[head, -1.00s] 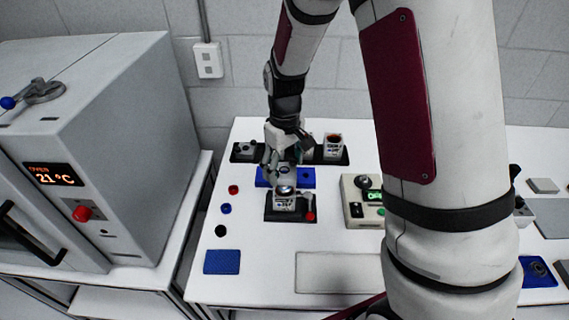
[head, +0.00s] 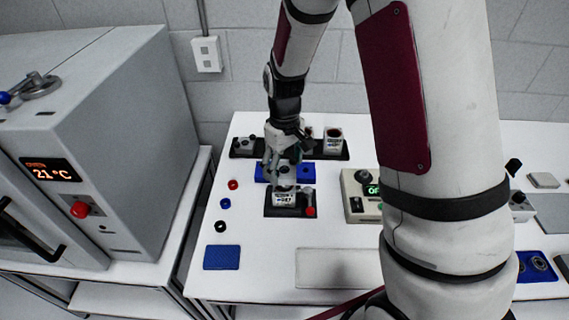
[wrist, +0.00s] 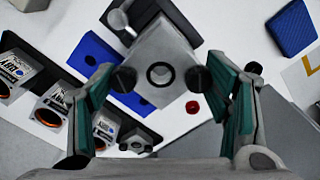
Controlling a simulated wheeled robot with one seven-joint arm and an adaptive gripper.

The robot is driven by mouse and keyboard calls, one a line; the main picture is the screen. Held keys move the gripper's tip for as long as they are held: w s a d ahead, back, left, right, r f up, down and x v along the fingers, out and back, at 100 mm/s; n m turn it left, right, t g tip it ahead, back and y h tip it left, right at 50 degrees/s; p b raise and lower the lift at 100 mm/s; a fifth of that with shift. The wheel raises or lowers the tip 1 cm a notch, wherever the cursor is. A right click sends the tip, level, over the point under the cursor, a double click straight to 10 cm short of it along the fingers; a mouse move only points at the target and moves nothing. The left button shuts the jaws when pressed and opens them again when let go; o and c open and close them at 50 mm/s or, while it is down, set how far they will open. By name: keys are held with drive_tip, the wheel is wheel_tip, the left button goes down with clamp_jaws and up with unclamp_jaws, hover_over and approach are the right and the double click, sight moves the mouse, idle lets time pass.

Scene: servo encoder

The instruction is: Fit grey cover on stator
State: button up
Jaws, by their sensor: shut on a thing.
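My gripper (head: 283,176) is over the black fixture (head: 272,211) near the table's middle. In the wrist view my gripper (wrist: 160,79) is shut on the grey cover (wrist: 158,48), a square piece with a dark-ringed round hole. The stator (head: 284,199), a block with a white printed label, stands in the fixture right below my fingers. In the wrist view the cover hides the stator.
A silver knob (wrist: 121,24) and a red button (head: 310,211) are on the fixture's right side. A blue tray (head: 306,174) and a dark rack (head: 240,154) with parts lie behind. A control box (head: 361,200) stands right. Small discs and a blue mat (head: 221,257) lie left.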

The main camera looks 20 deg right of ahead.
sight(285, 173)
drive_tip(key=shift+f, duration=0.75)
drive_tip(key=shift+f, duration=0.2)
drive_tip(key=shift+f+b, duration=0.4)
drive_tip(key=shift+f, duration=0.25)
drive_tip(key=o, duration=1.3)
drive_tip(key=shift+o, duration=0.2)
drive_tip(key=shift+o, duration=0.7)
drive_tip(key=shift+r+p, duration=1.45)
drive_tip(key=shift+r, duration=2.9)
